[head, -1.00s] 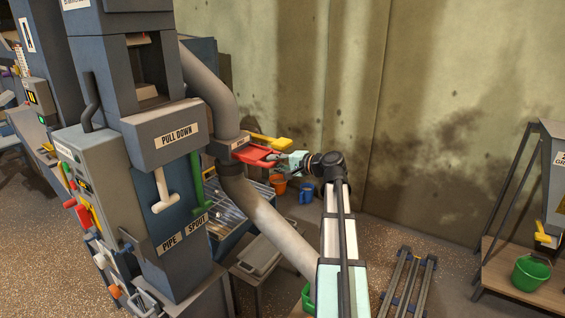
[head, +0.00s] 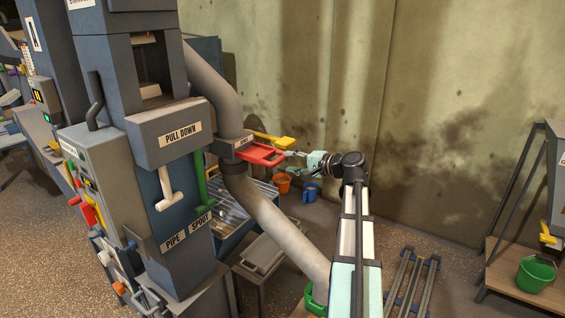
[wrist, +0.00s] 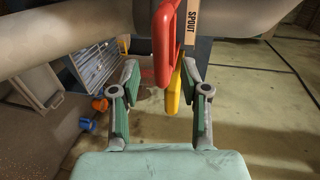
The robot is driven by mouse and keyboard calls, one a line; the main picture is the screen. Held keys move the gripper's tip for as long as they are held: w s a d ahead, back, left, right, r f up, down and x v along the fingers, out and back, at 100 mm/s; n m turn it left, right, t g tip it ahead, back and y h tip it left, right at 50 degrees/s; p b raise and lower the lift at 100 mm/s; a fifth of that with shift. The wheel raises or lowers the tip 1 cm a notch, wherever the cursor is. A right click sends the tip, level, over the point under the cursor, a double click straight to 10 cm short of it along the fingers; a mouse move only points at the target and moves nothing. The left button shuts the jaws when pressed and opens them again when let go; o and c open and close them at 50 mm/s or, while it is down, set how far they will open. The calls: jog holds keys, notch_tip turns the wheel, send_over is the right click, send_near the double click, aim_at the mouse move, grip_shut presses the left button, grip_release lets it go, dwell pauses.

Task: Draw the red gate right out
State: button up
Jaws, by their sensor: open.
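The red gate (head: 262,154) sits in a grey housing on the grey pipe, its red loop handle sticking out to the right. In the wrist view the red handle (wrist: 165,45) shows upright near the top centre, ahead of the fingers. My gripper (head: 290,155) is open and empty, just right of the handle's outer end in the head view. In the wrist view its two fingers (wrist: 160,72) stand apart, with the red handle's lower end roughly between and beyond them. I see no contact. The gate's inner part is hidden in the housing.
A yellow handle (head: 272,140) lies close behind the red one; its end (wrist: 174,92) shows near the right finger. The pipe (head: 275,225) slopes below. Orange (head: 282,184) and blue (head: 310,190) buckets stand on the floor.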

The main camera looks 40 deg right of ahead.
jog(key=v, duration=0.7)
dwell(0.3)
